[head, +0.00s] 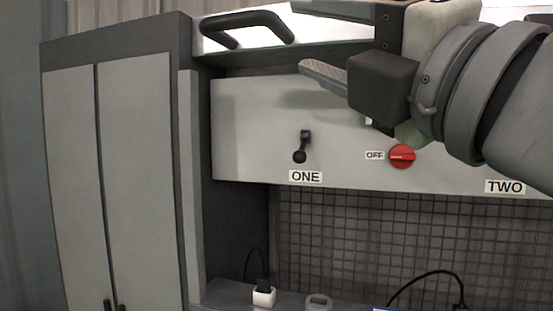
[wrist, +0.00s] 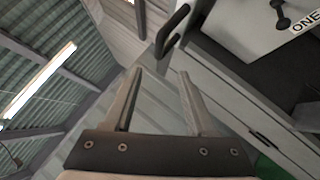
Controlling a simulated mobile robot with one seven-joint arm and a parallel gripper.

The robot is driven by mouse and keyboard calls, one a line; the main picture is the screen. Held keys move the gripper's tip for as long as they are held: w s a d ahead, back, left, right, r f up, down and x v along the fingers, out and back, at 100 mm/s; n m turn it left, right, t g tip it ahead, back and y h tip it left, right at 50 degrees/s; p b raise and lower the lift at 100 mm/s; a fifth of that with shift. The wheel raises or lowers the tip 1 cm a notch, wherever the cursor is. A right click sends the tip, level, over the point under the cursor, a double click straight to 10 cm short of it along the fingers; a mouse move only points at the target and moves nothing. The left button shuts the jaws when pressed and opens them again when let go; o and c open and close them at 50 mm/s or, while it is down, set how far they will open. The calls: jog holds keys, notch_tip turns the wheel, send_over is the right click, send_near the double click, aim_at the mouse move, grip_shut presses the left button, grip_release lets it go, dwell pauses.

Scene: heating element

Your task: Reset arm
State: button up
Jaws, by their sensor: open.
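My gripper (wrist: 161,74) is open, its two fingers apart with nothing between them in the wrist view. In the head view my arm comes in from the right, and my gripper (head: 312,42) points left at the upper right, in front of the grey panel (head: 245,130). A black lever (head: 301,147) above the label ONE is on the panel, below and left of my gripper. A red knob (head: 403,156) beside the label OFF is right of it, below my gripper. My arm hides the panel's upper right. The lever (wrist: 282,14) also shows at the wrist view's top right.
A black handle (head: 250,27) is above the panel, close left of my gripper. A tall grey cabinet (head: 140,170) stands at the left. Below the panel are a dark grid (head: 370,240) and a ledge with a white plug (head: 263,296) and cables. The label TWO (head: 505,187) is at the right.

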jog(key=w+d+f+m+g+h, duration=0.1)
jog(key=w+d+f+m+h, duration=0.25)
jog(key=f+m, duration=0.3)
jog(key=w+d+f+m+g+h+b, duration=0.1)
jog(key=w+d+f+m+h, duration=0.1)
jog(key=f+m+h, duration=0.4)
jog(key=w+d+f+m+g+h, duration=0.25)
jog(key=f+m, duration=0.25)
jog(key=f, duration=0.3)
jog(key=s+f+m+g, duration=0.2)
jog(key=f+m+g, duration=0.1)
jog(key=f, duration=0.5)
jog(key=s+d+f+m+g+b, duration=0.1)
jog(key=s+f+m+g, duration=0.2)
jog(key=f, duration=0.6)
jog(key=s+f+m+g, duration=0.3)
jog(key=f+m, duration=0.2)
jog(key=f, duration=0.3)
jog(key=shift+d+f+y+b, duration=0.2)
jog(key=shift+f+y+b, duration=0.1)
jog(key=shift+y, duration=0.1)
jog(key=shift+s+m+g, duration=0.1)
jog(key=shift+m+g, duration=0.15)
